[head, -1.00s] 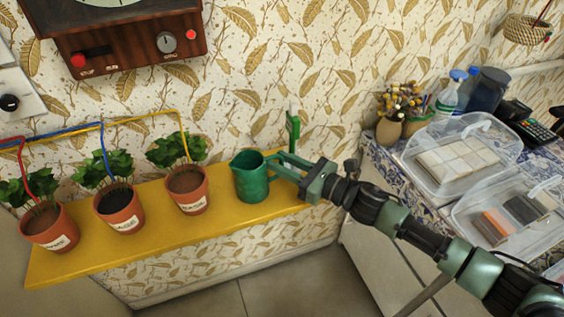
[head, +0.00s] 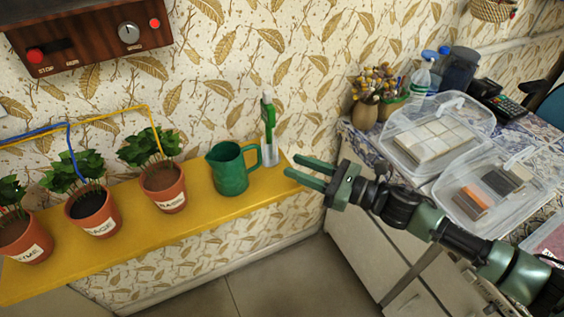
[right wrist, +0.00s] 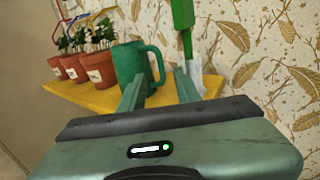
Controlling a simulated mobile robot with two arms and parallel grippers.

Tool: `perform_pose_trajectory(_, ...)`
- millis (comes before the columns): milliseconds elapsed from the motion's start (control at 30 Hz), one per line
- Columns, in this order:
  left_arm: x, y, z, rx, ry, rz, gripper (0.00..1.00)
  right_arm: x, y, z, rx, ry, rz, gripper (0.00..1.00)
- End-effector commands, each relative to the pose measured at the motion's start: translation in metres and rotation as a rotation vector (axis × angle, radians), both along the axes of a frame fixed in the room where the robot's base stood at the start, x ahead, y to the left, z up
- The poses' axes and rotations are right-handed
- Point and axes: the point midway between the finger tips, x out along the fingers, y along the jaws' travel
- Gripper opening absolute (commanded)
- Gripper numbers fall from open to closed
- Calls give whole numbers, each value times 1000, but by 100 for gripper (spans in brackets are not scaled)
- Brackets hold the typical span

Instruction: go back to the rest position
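My right gripper (head: 308,173) is open and empty, off the right end of the yellow shelf (head: 110,248). Its two green fingers point left toward the shelf, apart from the things on it. A green jug (head: 229,172) stands upright on the shelf, its handle facing right. Behind it to the right stands a clear bottle with a green top (head: 268,130). In the right wrist view the open fingers (right wrist: 160,90) frame the shelf end, with the jug (right wrist: 134,62) just beyond the left finger. My left gripper is not in view.
Several potted plants (head: 163,186) with coloured tubes line the shelf. A wooden control box (head: 95,35) hangs on the wall above. At right, a tiled counter carries clear plastic boxes (head: 440,135), a vase (head: 364,115) and bottles. Floor (head: 262,280) shows below the shelf.

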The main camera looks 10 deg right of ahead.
Motion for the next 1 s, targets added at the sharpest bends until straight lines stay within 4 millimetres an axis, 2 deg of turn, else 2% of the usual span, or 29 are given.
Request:
perform_pose_trajectory(167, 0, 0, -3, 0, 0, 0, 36, -7, -8, 0, -1, -1, 1, 33)
perform_pose_trajectory(633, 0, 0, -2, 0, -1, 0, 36, -7, -9, 1, 1, 1, 0, 33)
perform_pose_trajectory(733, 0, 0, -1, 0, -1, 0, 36, -1, -14, -8, 29, 50, -28, 33)
perform_pose_trajectory(867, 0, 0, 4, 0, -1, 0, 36, 22, -38, -48, 173, 275, -165, 33)
perform_pose_trajectory(967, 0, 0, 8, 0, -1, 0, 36, 38, -70, -105, 366, 537, -339, 33)
perform_pose_trajectory(1000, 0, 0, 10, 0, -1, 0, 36, 39, -84, -132, 453, 646, -417, 33)
